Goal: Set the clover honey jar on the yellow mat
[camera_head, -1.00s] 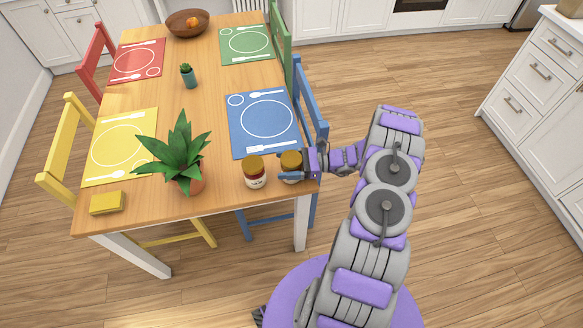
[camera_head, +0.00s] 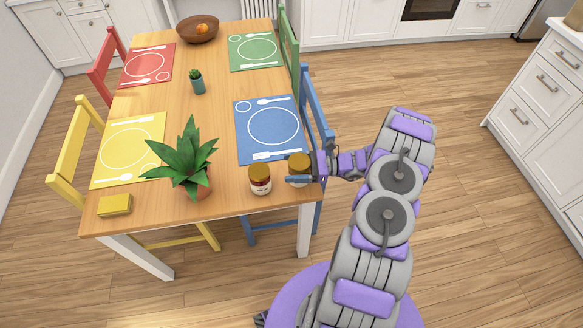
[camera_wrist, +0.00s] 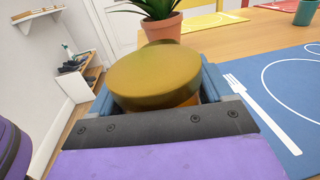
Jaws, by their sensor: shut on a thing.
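My gripper (camera_head: 300,179) is shut on a jar with a gold lid (camera_head: 299,160) at the table's near right corner. In the wrist view the lid (camera_wrist: 155,78) fills the space between the fingers, with a little amber showing below it. The label cannot be read. A second gold-lidded jar (camera_head: 260,183) with dark red contents and a pale label stands just left of it. The yellow mat (camera_head: 149,128) lies on the table's left side, bare, with a plate and cutlery print.
A potted spiky plant (camera_head: 183,163) stands between the jars and the yellow mat, its leaves reaching over the mat's edge. A yellow box or sponge (camera_head: 115,205) lies at the near left. The blue mat (camera_head: 269,128) is bare. A small cactus (camera_head: 197,82) stands farther back.

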